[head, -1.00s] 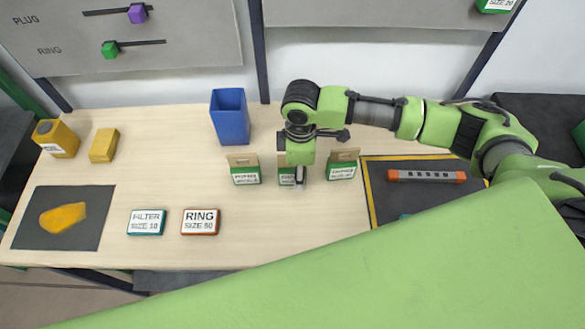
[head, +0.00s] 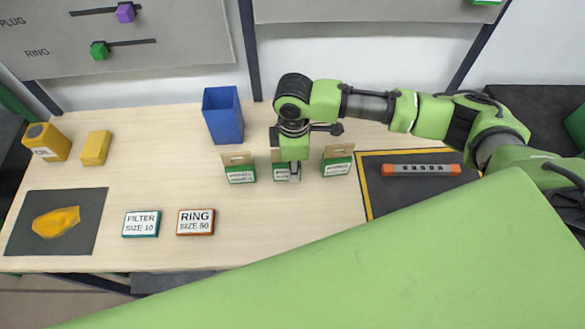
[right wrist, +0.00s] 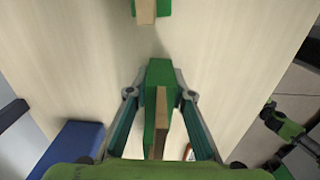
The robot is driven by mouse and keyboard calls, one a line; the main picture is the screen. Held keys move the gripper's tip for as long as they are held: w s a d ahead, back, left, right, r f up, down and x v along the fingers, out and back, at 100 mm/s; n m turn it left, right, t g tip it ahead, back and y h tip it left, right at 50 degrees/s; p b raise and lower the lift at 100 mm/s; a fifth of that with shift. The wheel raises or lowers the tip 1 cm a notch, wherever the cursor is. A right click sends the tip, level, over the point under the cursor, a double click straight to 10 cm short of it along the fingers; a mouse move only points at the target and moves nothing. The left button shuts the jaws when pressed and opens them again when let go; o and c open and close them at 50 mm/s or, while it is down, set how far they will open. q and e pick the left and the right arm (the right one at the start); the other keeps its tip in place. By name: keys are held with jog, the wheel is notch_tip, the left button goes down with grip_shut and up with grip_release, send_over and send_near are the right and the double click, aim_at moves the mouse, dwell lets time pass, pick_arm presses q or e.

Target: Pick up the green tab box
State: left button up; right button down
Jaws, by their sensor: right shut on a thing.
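Three green boxes with tan cardboard tabs and white labels stand in a row on the table. The left one (head: 240,174) and the right one (head: 337,167) are apart from my gripper. My right gripper (head: 290,172) points down at the middle box (head: 279,174) and partly hides it. In the right wrist view, my right gripper's fingers (right wrist: 159,95) are shut on this middle box (right wrist: 158,80), one on each side. Another green box (right wrist: 150,10) shows at the top edge there. The left gripper is not in view.
A blue bin (head: 223,117) stands behind the boxes. FILTER (head: 141,224) and RING (head: 195,222) boxes lie in front. Yellow containers (head: 46,142) and a dark mat (head: 85,205) are left.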

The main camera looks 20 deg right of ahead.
pick_arm(q)
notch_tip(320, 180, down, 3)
jog(key=b, duration=0.3)
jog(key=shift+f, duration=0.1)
pick_arm(e)
jog(key=s+a+r, duration=0.3)
jog(key=s+r, duration=0.9)
jog(key=s, duration=0.1)
jog(key=shift+s+a, duration=0.25)
jog(key=shift+a, duration=0.1)
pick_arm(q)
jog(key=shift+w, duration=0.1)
pick_arm(e)
jog(key=shift+f, duration=0.1)
